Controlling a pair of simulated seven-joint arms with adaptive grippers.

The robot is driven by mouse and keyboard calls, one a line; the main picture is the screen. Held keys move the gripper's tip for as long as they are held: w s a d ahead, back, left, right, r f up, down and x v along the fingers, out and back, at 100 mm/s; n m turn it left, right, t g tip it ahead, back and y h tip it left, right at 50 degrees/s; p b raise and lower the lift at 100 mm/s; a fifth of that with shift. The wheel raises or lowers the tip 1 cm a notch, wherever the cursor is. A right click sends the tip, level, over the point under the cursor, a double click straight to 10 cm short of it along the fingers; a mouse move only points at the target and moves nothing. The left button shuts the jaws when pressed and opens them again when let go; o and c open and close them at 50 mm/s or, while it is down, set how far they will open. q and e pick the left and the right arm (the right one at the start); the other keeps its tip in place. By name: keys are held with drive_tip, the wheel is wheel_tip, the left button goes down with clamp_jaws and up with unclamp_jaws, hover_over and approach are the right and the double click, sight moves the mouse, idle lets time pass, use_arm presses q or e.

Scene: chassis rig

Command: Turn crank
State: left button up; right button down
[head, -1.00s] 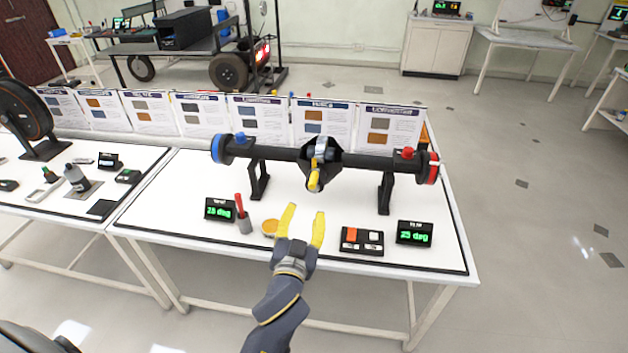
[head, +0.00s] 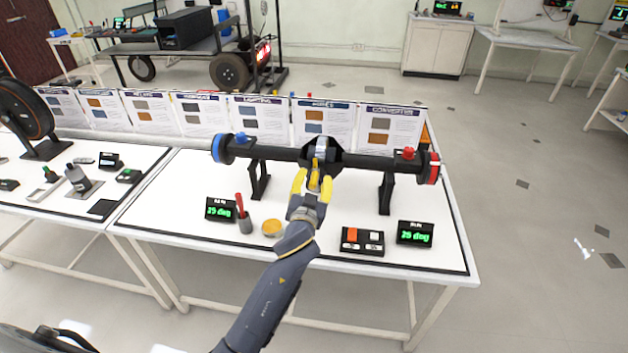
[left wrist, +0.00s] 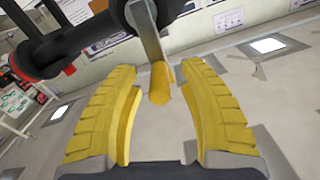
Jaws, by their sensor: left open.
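The crank (head: 316,174) has a yellow handle and hangs from the middle of a black axle tube (head: 270,153) on two stands. My left gripper (head: 313,179) is open, with its yellow fingers on either side of the handle. In the left wrist view, the yellow crank handle (left wrist: 161,82) on its grey arm sits between the tips of my left gripper (left wrist: 162,90), with gaps visible on both sides. The lower part of the handle is partly hidden by the fingers in the head view. My right gripper is not in view.
On the white table (head: 190,235) stand two displays reading 25 deg (head: 220,210) (head: 415,233), a red-handled brush (head: 243,215), a yellow dish (head: 271,228) and a button box (head: 362,241). Upright cards (head: 260,118) line the back. The axle has a blue left end and red right end.

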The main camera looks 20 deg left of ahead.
use_arm(q)
drive_tip(key=shift+w, duration=0.15)
clamp_jaws()
idle(0.4)
drive_tip(key=shift+r, duration=0.1)
